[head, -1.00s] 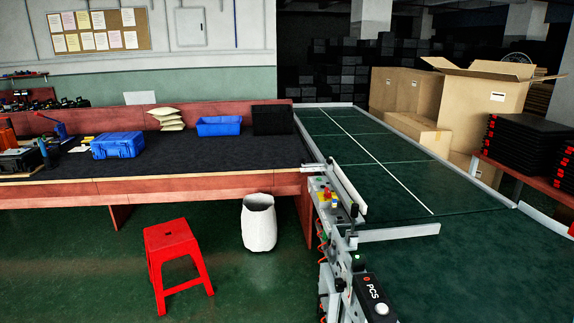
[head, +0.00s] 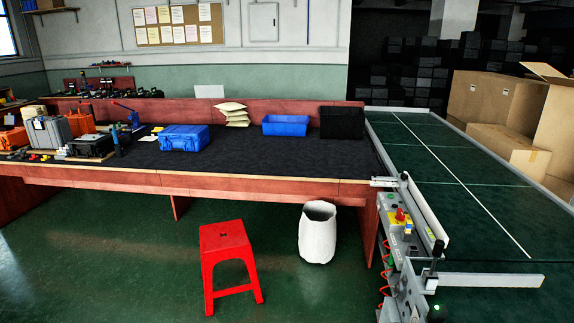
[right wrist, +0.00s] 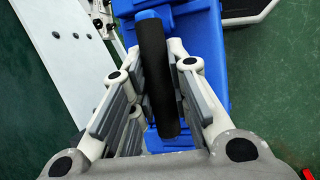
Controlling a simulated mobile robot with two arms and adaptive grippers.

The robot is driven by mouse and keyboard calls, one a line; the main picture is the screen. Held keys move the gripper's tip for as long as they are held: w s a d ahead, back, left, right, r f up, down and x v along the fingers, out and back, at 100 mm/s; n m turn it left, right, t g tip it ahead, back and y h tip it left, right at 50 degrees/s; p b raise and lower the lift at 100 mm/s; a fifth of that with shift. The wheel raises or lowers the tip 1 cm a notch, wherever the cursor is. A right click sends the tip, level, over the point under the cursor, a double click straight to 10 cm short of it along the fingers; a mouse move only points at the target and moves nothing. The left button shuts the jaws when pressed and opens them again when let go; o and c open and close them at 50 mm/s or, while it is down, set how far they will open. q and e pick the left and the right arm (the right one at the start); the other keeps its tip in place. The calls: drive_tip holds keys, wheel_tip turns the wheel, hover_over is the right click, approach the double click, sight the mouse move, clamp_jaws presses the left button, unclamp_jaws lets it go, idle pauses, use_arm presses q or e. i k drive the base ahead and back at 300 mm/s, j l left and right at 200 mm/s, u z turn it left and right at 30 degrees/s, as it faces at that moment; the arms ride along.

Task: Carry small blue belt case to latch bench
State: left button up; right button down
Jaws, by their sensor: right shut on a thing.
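In the right wrist view, my right gripper (right wrist: 158,85) is shut on the black handle (right wrist: 153,40) of a blue case (right wrist: 208,35). The case hangs below the fingers, and much of it is hidden by the gripper or cut off by the frame. My left gripper is in neither current view. In the head view, a long red-framed bench (head: 270,168) with a dark top runs from the left to the conveyor. Another blue case (head: 184,138) lies on it. I cannot tell which bench part is the latch bench.
A red stool (head: 224,245) and a white bin (head: 318,232) stand on the floor before the bench. A blue tray (head: 286,125) and a black crate (head: 342,122) sit at its back. The green conveyor (head: 480,205) is at right. Green floor is open at left.

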sight(325, 166)
drive_tip(key=i+l+u, duration=0.1)
drive_tip(key=i, duration=0.35)
drive_tip(key=i+l+u, duration=0.15)
drive_tip(key=i, duration=0.35)
drive_tip(key=i+l+u, duration=0.1)
drive_tip(key=i, duration=0.35)
drive_tip(key=i+l+u, duration=0.1)
drive_tip(key=i+l, duration=0.45)
drive_tip(key=i, duration=0.2)
drive_tip(key=i+l, duration=0.2)
drive_tip(key=i, duration=0.25)
drive_tip(key=i+l, duration=0.2)
drive_tip(key=i, duration=0.2)
drive_tip(key=i+l, duration=0.25)
drive_tip(key=i, duration=0.15)
